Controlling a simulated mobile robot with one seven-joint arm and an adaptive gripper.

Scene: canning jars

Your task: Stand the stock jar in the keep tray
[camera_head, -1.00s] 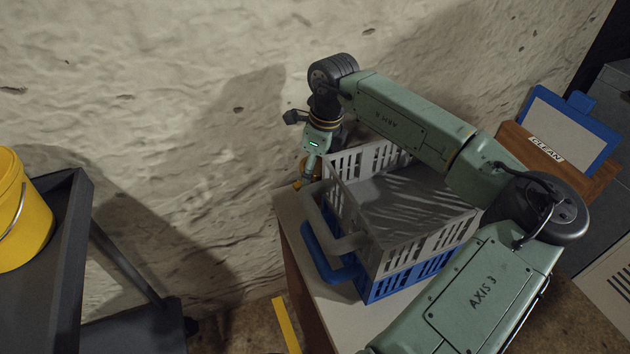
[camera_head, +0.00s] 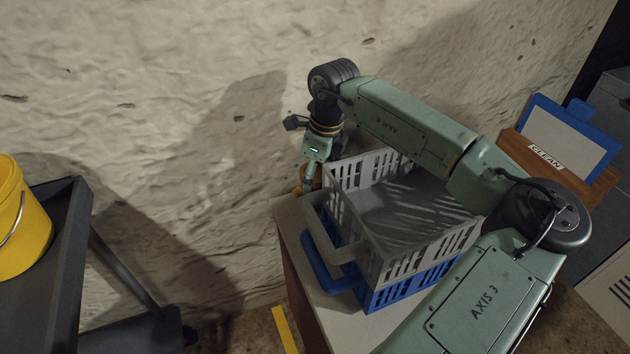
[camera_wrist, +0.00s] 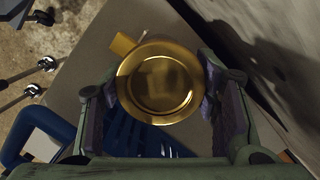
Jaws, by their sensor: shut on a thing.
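My gripper (camera_wrist: 160,95) is shut on a jar with a round gold lid (camera_wrist: 160,80), one finger on each side of it. I take this to be the stock jar; a yellow tab (camera_wrist: 124,44) sticks out at its upper left in the wrist view. In the head view my gripper (camera_head: 304,188) points down by the back left corner of the pale table, and only a small gold-orange part of the jar (camera_head: 302,176) shows. I cannot tell if the jar touches the table top. No tray marked keep can be made out.
A grey slotted crate (camera_head: 375,265) sits in a blue one (camera_head: 400,292) on the pale table (camera_head: 290,215), just right of my gripper. The rough wall (camera_head: 150,100) is close behind. A dark cart (camera_head: 60,270) with a yellow bucket (camera_head: 20,225) stands left. A CLEAN sign (camera_head: 546,155) is at right.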

